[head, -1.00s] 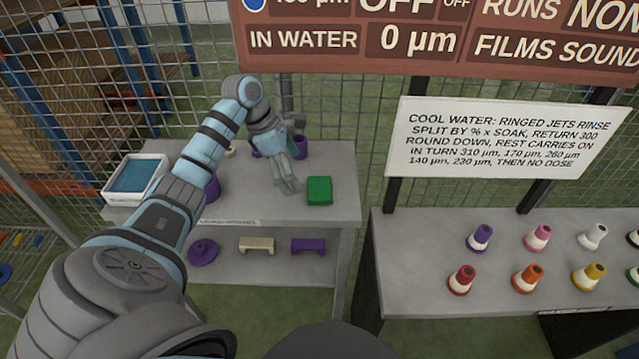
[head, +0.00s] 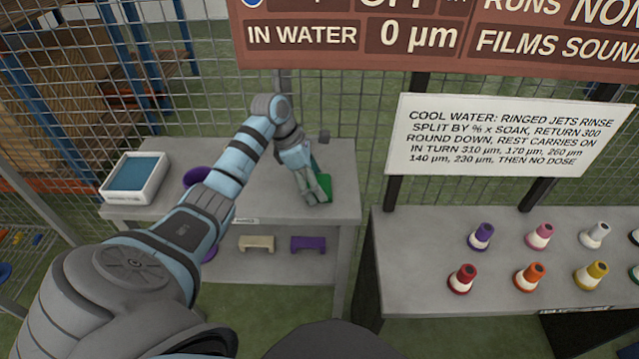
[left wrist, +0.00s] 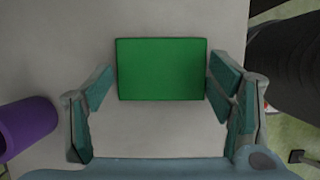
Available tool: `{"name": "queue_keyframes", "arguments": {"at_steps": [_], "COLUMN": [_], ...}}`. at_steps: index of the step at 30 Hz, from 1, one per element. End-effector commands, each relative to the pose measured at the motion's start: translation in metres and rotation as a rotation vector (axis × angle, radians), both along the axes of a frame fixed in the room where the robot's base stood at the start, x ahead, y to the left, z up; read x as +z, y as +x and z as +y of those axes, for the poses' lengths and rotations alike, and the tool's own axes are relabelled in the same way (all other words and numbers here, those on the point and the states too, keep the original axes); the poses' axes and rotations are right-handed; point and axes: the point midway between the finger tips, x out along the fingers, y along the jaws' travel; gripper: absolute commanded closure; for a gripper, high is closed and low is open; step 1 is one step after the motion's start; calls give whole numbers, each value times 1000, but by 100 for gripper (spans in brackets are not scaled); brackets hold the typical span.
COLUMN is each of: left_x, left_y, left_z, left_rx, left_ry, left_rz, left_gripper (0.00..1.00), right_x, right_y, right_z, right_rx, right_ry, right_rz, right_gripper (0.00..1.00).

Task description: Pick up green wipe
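The green wipe (left wrist: 161,69) is a flat green rectangle on the grey table top. In the left wrist view it lies between and just ahead of the spread fingers of my left gripper (left wrist: 158,105), with the right finger close to its right edge. In the head view my left gripper (head: 317,190) is over the wipe (head: 325,180) and hides most of it. My left gripper is open and empty. How far above the wipe the fingertips are is hard to tell. My right gripper is in neither view.
A white tray with a blue inside (head: 135,178) stands at the table's left end. Purple and beige blocks (head: 256,243) are on the shelf below. Several coloured nozzles (head: 480,236) stand on the right-hand table.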

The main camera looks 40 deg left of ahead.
Motion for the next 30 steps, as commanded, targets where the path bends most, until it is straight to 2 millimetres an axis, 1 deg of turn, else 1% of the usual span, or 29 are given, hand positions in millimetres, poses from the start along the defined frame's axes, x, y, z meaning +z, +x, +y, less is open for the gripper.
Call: {"name": "queue_keyframes", "arguments": {"at_steps": [11,14,20,21,23,26,30], "left_x": [2,9,35,37,35,34,33], "left_y": [0,0,1,-2,-11,-26,-55], "left_z": [0,0,0,3,13,32,66], "left_rx": [0,0,-1,1,3,4,4], "left_ry": [0,0,-1,0,3,5,7], "left_rz": [0,-1,-2,0,3,4,6], "left_gripper": [45,45,45,45,45,45,45], "right_x": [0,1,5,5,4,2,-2], "right_y": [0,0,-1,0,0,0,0], "right_z": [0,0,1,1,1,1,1], "right_rx": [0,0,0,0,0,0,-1], "right_ry": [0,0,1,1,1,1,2], "right_rz": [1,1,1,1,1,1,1], "right_gripper": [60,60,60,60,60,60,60]}}
